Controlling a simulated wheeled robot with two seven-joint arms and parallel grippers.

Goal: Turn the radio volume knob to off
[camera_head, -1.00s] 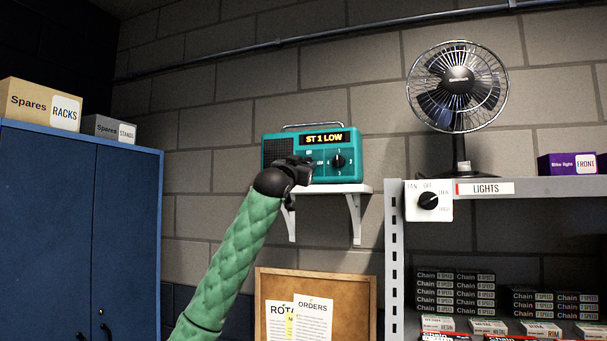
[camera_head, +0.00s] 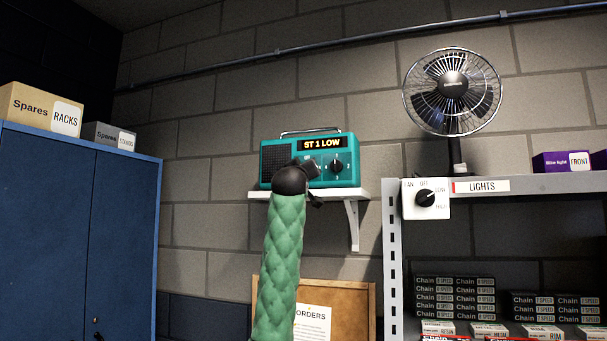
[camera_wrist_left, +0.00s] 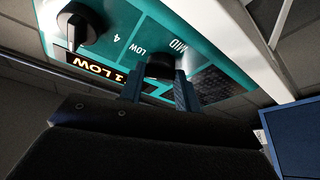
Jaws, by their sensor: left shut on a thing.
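The teal radio (camera_head: 275,164) stands on a white wall shelf (camera_head: 361,196); its display (camera_head: 321,144) reads "ST 1 LOW". My left gripper (camera_head: 310,169) is in front of the radio's face and hides part of it. In the left wrist view the radio face (camera_wrist_left: 195,30) appears upside down, and the left gripper's two fingers (camera_wrist_left: 158,85) are shut on the dark volume knob (camera_wrist_left: 160,64), with "LOW" and "MID" printed beside it. The numbered station knob (camera_wrist_left: 82,26) is free, and it also shows in the head view (camera_head: 338,166). My right gripper is not in view.
A desk fan (camera_head: 453,88) stands on the metal rack at the right. A white fan switch panel (camera_head: 411,207) with a black knob is on the rack's front. A blue cabinet (camera_head: 60,220) is at the left, and a cork board (camera_head: 360,300) hangs below the radio.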

